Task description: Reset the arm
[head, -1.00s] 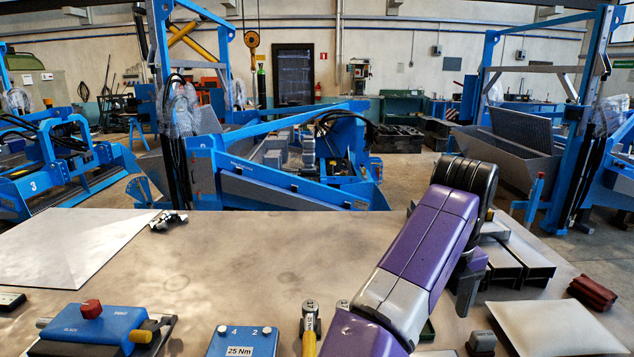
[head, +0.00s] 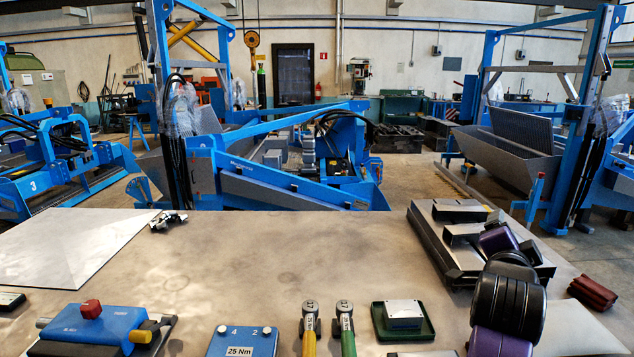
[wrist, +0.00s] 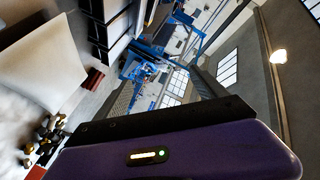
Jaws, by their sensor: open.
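My purple and black arm (head: 508,300) is folded at the right of the table in the head view. Its black joint is near the front right, and a purple part (head: 497,239) shows beyond it, in front of the stacked steel profiles. In the wrist view my gripper (wrist: 165,140) shows as a purple housing with a black bar and a small lit strip. It is open and nothing is seen held in it. The wrist view is tilted and looks out over the table edge into the hall.
On the table (head: 270,255) are steel profiles (head: 455,255), a green tray (head: 425,331) with a metal block, two torque wrenches (head: 345,325), a blue 25 Nm box (head: 240,341), a blue vise-like device (head: 95,328) and dark red blocks (head: 593,291). The middle is clear.

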